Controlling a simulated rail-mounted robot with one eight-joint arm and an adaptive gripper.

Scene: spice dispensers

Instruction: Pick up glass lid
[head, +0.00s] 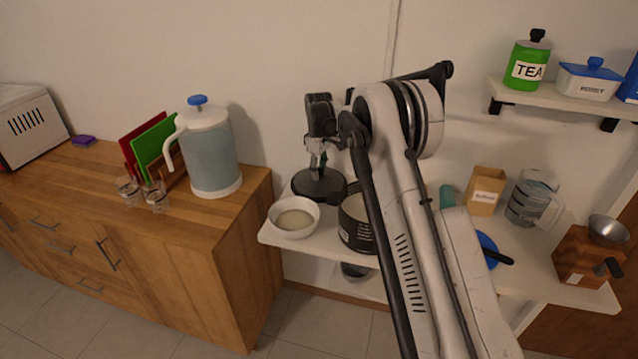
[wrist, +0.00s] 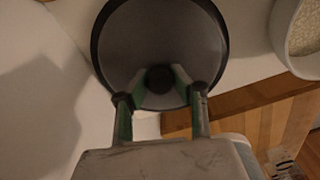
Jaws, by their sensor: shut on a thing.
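The glass lid (wrist: 160,35) is a round grey disc with a dark rim and a dark knob at its middle. In the head view the lid (head: 313,187) shows as a dark disc behind the white bowl and left of the dark pot. My gripper (wrist: 160,79) is shut on the lid's knob, with one finger on each side of it. In the head view my gripper (head: 318,168) points down onto the lid from above. I cannot tell whether the lid touches the shelf below it.
A white bowl (head: 283,223) stands close in front of the lid, and a dark pot (head: 353,236) stands to its right, partly behind my arm. Both are on a white shelf (head: 330,252). A wooden cabinet (head: 225,222) with a big pitcher (head: 210,158) is at the left.

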